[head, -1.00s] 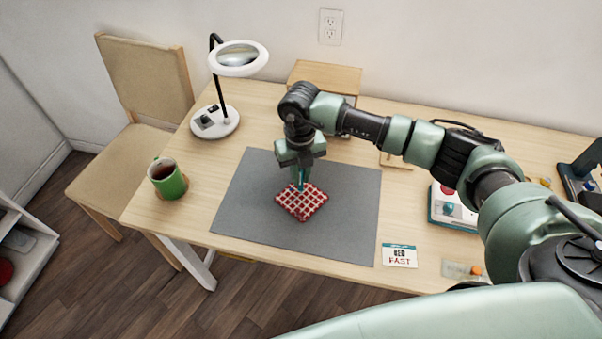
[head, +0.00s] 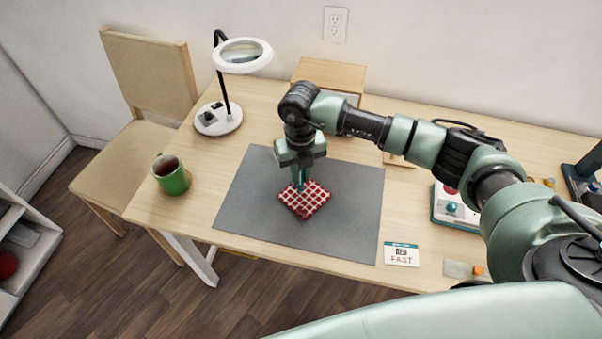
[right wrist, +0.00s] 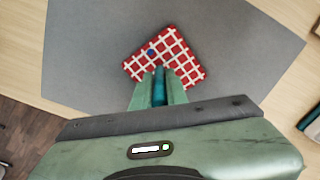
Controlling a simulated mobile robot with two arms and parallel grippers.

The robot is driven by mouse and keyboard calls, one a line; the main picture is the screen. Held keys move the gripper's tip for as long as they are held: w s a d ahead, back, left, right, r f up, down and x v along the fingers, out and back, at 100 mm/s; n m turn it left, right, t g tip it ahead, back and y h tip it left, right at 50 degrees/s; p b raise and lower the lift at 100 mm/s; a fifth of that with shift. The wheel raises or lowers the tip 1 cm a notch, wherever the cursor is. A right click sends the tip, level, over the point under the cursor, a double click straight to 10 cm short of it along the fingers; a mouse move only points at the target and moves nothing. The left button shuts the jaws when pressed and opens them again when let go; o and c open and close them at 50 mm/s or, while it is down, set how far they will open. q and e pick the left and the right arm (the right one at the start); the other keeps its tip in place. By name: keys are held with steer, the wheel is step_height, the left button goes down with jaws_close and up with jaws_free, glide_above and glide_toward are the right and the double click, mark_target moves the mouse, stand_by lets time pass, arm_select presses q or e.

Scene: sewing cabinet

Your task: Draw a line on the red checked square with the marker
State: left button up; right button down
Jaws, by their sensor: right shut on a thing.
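The red checked square (head: 308,203), with white lines, lies on the grey mat (head: 352,215). It also shows in the right wrist view (right wrist: 183,58). My right gripper (head: 300,178) is above its upper left part, pointing down. In the right wrist view the gripper (right wrist: 159,88) is shut on the teal marker (right wrist: 159,82), which stands between the fingers. A small blue spot (right wrist: 151,53) shows at the square beyond the fingertips. I cannot tell whether the marker tip touches the cloth. My left gripper is not in view.
A green mug (head: 171,177) stands at the table's left end. A ring-lamp magnifier (head: 219,119) stands behind it. A small card (head: 401,254) lies right of the mat. The mat around the square is clear.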

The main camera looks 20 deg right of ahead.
steer(key=shift+s+a, duration=0.35)
steer(key=shift+a, duration=0.35)
steer(key=shift+s+a, duration=0.3)
steer(key=shift+a, duration=0.35)
stand_by(1.2)
steer(key=shift+r, duration=0.35)
stand_by(0.9)
steer(key=shift+r+p, duration=1.55)
steer(key=shift+r, duration=0.6)
